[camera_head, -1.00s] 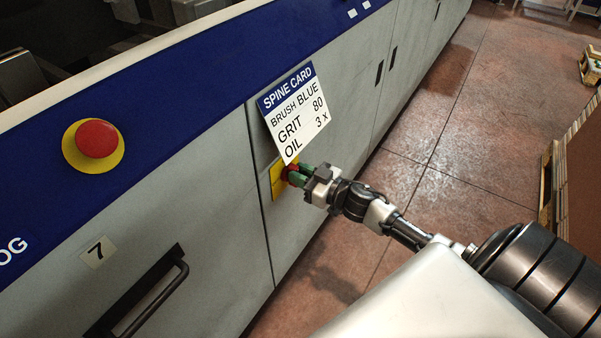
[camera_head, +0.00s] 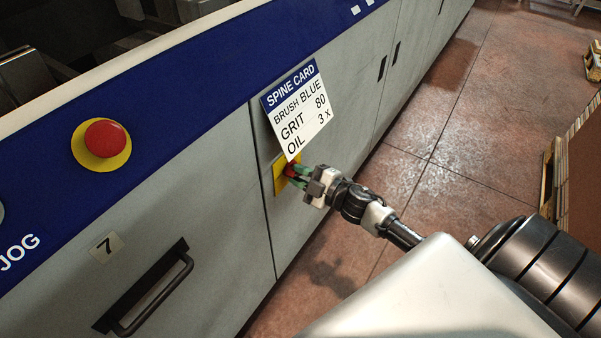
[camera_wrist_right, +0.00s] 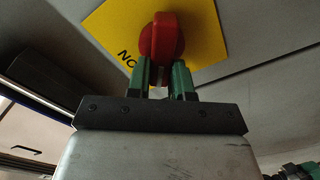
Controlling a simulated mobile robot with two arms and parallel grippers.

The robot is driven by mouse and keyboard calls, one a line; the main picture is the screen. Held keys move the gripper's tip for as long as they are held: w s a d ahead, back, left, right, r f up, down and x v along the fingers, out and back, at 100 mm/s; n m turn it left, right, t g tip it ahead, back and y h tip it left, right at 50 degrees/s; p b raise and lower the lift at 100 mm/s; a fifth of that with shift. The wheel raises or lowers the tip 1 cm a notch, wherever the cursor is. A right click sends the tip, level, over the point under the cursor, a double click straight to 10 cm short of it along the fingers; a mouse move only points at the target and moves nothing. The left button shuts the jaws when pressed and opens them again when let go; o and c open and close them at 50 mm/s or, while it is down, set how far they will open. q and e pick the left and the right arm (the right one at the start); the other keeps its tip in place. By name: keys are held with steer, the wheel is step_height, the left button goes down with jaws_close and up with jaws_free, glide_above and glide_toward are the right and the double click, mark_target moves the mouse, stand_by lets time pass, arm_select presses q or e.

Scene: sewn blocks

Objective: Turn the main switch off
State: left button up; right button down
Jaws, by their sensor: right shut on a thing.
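The main switch is a red rotary knob (camera_head: 290,170) on a yellow plate (camera_head: 279,180), set in the grey machine front just below a spine card. In the right wrist view the red knob (camera_wrist_right: 162,38) stands upright in front of the yellow plate (camera_wrist_right: 205,30), with black letters partly showing at its left. My right gripper (camera_head: 297,174) has its green fingers on either side of the knob and is shut on it. The lower part of the knob is hidden between the fingers.
The spine card (camera_head: 298,112) hangs directly above the switch, close to my gripper. A red emergency button (camera_head: 105,139) sits on the blue band at left. A black drawer handle (camera_head: 150,288) sticks out below it. The floor (camera_head: 400,180) at right is open.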

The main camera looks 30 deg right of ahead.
steer(key=shift+a+f+n, duration=0.1)
steer(key=shift+f+n, duration=0.1)
steer(key=shift+n, duration=0.8)
arm_select(q)
step_height(320, 180, up, 6)
steer(key=w+b, duration=0.1)
steer(key=shift+w+b, duration=0.35)
steer(key=shift+b, duration=0.05)
arm_select(e)
steer(key=shift+s+f+n, duration=0.1)
steer(key=shift+f+n, duration=0.1)
steer(key=shift+n, duration=1.15)
steer(key=shift+f+n, duration=0.2)
steer(key=shift+n, duration=1.15)
arm_select(q)
steer(key=shift+d, duration=0.1)
arm_select(e)
steer(key=c, duration=1)
jaws_free()
arm_select(q)
steer(key=shift+s+f, duration=0.15)
steer(key=shift+f, duration=0.65)
arm_select(e)
steer(key=v, duration=1)
steer(key=shift+s, duration=0.35)
